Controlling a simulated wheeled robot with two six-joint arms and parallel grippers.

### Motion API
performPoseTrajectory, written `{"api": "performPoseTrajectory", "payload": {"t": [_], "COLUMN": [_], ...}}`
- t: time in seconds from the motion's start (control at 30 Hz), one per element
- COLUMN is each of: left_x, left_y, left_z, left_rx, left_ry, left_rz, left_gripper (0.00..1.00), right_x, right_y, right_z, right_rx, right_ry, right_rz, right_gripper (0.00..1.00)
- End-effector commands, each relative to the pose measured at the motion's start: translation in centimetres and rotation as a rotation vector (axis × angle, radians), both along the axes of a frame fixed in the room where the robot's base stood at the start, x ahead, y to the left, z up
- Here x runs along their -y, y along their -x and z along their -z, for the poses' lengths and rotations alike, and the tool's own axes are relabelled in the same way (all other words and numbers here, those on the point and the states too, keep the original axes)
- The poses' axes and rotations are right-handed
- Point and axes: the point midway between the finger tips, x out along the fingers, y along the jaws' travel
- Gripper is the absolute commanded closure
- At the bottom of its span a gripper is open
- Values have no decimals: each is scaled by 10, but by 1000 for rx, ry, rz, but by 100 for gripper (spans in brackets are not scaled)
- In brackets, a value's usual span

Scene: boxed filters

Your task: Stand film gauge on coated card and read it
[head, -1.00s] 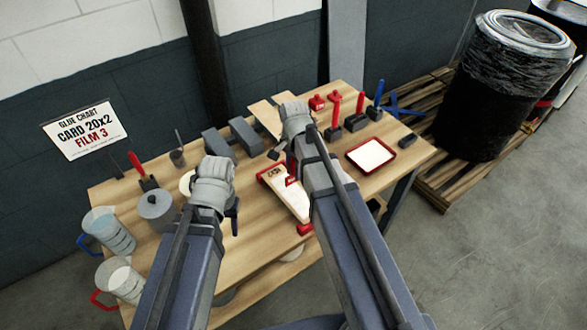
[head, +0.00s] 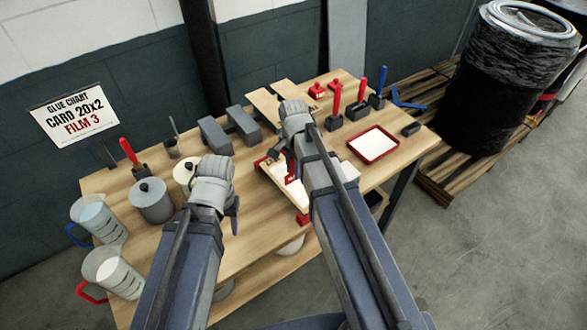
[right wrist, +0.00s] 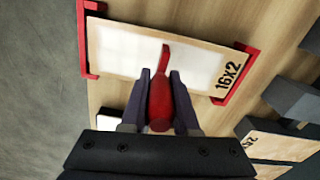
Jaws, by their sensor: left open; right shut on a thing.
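A card (right wrist: 130,50) with a white coating and a bare wooden end marked 16x2 lies between red end holders (right wrist: 240,75) on the bench. It also shows in the head view (head: 291,188), partly hidden by my right arm. My right gripper (right wrist: 160,92) is shut on a red tool (right wrist: 160,100), seemingly the film gauge. The tool's narrow end overlaps the white coating in the right wrist view; I cannot tell whether it touches. My left gripper (head: 233,212) is open and empty, left of the card above the bench.
A sign (head: 75,115) reads glue chart, card 20x2, film 3. Pots (head: 151,203) and jugs (head: 97,219) stand at the left. Grey blocks (head: 215,136), red- and blue-handled tools (head: 380,80) and a red-rimmed white tray (head: 396,151) stand behind and to the right.

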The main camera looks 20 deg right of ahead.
Motion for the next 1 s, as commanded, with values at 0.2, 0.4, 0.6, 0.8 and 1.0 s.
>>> {"api": "performPoseTrajectory", "payload": {"t": [0.2,0.4,0.6,0.8,1.0], "left_x": [0,0,0,0,0], "left_y": [0,0,0,0,0], "left_z": [0,0,3,5,7], "left_rx": [0,0,0,0,0], "left_ry": [0,0,0,0,0], "left_rz": [0,0,0,0,0], "left_gripper": [50,50,50,50,50], "right_x": [0,0,0,0,0], "right_y": [0,0,0,0,0], "right_z": [0,0,2,5,7], "right_rx": [0,0,0,0,0], "right_ry": [0,0,0,0,0], "right_rz": [0,0,0,0,0], "right_gripper": [100,100,100,100,100]}}
